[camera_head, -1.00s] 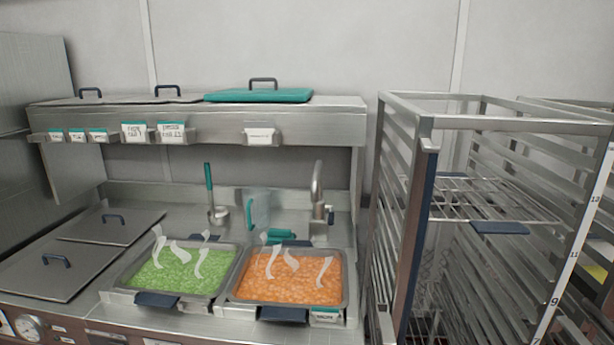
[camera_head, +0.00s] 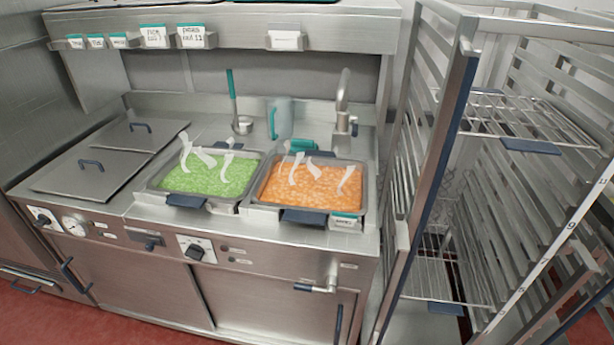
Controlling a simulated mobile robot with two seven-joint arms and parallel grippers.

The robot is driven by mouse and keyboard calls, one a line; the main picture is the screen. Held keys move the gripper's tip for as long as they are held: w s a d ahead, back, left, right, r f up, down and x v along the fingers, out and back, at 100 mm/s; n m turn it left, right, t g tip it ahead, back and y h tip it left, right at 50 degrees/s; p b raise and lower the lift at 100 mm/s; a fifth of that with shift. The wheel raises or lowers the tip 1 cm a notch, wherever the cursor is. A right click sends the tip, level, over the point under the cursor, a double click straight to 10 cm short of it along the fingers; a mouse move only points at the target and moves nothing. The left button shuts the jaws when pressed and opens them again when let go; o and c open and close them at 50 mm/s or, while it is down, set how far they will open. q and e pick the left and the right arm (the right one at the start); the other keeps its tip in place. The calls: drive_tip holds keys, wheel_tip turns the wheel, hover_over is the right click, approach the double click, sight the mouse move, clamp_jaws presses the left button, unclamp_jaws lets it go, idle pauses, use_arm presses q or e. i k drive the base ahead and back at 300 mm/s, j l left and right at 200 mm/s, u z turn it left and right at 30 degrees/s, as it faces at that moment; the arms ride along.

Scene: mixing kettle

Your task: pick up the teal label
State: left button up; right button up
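Several white labels with teal top edges show in the head view. Three small ones sit at the left of the shelf rail, the first label (camera_head: 75,41), the second label (camera_head: 96,41) and the third label (camera_head: 119,40). Two larger labels with writing, one label (camera_head: 155,37) and another label (camera_head: 192,37), sit right of them. A paler label (camera_head: 285,41) stands alone further right. I cannot tell which one the task means. Neither gripper is in view.
The green pan (camera_head: 158,187) and the orange pan stand on the steel counter (camera_head: 140,222), left of the tall wire-shelf rack (camera_head: 455,130). Lids (camera_head: 92,168), a ladle (camera_head: 235,105) and a tap (camera_head: 343,95) are around them. Red floor (camera_head: 60,325) shows at lower left.

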sight(96, 40)
drive_tip(key=u, duration=1.25)
